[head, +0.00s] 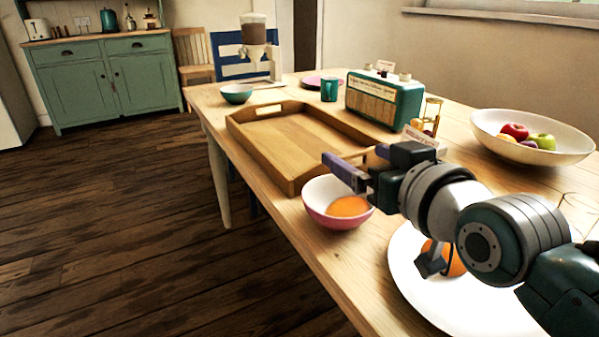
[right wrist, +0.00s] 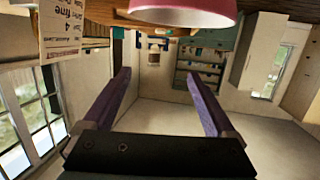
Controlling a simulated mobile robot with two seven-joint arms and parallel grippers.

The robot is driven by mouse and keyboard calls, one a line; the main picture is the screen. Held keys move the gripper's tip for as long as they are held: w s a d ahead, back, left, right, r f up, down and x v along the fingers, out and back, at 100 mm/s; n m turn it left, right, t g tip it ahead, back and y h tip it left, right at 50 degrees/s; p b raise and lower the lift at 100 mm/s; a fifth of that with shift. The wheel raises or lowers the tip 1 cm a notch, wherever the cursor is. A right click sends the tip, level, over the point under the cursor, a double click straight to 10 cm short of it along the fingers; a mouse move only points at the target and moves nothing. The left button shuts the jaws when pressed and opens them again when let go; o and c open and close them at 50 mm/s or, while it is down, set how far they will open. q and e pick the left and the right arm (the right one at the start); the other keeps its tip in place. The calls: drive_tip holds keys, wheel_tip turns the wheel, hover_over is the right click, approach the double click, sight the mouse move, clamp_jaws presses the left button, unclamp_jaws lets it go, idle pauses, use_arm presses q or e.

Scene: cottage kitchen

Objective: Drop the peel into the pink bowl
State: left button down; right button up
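The pink bowl (head: 315,210), white inside, stands on the table at the near edge of the wooden tray. An orange piece (head: 348,206), which looks like the peel, lies inside it. My right gripper (head: 350,164) is above the bowl's far right rim, its purple fingers spread. In the right wrist view, the fingers (right wrist: 157,78) are wide apart with nothing between them, and the bowl's pink outside (right wrist: 185,12) shows at the top. An orange (head: 455,262) sits on the white plate (head: 410,280), partly hidden by my right arm. My left gripper is not in view.
The wooden tray (head: 262,146) is empty. Behind it are a teal bowl (head: 236,94), a mug (head: 329,90) and a radio (head: 384,100). A fruit bowl (head: 565,156) stands at the right. A card (right wrist: 53,30) shows in the right wrist view.

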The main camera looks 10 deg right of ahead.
drive_tip(key=shift+o, duration=0.5)
drive_tip(key=shift+s, duration=0.1)
drive_tip(key=shift+s+r, duration=0.1)
drive_tip(key=shift+s, duration=0.15)
drive_tip(key=s+d+r+g+h+p, duration=0.1)
drive_tip(key=s+d+r+g+p, duration=0.1)
drive_tip(key=s+r+g+p, duration=0.9)
drive_tip(key=s+d+r+g+h+p, duration=0.1)
drive_tip(key=s+r+p, duration=0.6)
drive_tip(key=s+p, duration=1.05)
wheel_tip(320, 180, up, 36)
drive_tip(key=s+p, duration=0.2)
drive_tip(key=p, duration=3.1)
drive_tip(key=shift+f, duration=0.15)
drive_tip(key=shift+s, duration=0.1)
